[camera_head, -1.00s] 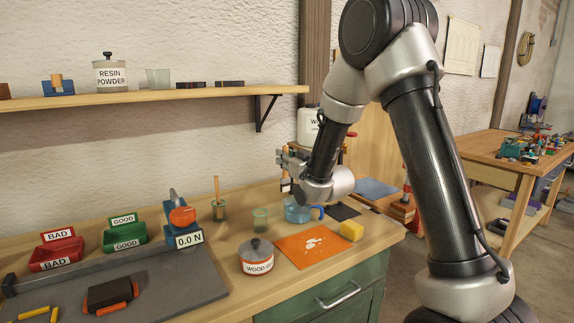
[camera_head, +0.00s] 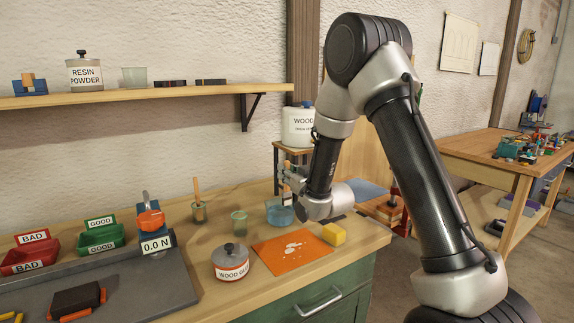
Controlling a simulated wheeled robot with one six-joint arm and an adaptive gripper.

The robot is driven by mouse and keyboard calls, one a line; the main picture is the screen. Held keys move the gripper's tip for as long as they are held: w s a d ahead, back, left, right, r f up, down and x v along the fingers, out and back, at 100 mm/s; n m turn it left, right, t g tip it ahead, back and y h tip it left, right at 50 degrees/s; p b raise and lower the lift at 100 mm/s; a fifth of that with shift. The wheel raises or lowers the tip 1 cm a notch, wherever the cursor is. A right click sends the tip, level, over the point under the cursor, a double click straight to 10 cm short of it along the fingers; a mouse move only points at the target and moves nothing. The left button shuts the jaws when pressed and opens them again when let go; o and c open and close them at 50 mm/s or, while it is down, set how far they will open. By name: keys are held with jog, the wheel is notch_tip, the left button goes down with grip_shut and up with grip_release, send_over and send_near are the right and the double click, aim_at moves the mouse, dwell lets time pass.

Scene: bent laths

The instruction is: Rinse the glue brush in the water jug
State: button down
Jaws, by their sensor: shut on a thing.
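My gripper (camera_head: 288,181) is shut on the glue brush (camera_head: 287,196), a thin wooden-handled tool with a pale band, held about upright. The water jug (camera_head: 279,214) is clear blue and stands on the bench, right of the green glass. My gripper is just above the jug, and the brush's lower end is at or inside its mouth. My wrist hides the jug's right side and handle. The bristles are too small to make out, so I cannot tell whether they touch the water.
A green glass (camera_head: 239,223), a jar with an upright stick (camera_head: 199,212), a wood glue pot (camera_head: 230,263), an orange mat (camera_head: 291,248) and a yellow sponge (camera_head: 334,235) stand close by. A large white wood glue tub (camera_head: 298,127) is behind my gripper.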

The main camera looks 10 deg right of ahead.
aim_at(288, 161)
jog(key=shift+f, duration=2.8)
jog(key=shift+r, duration=4.8)
jog(key=shift+r, duration=2)
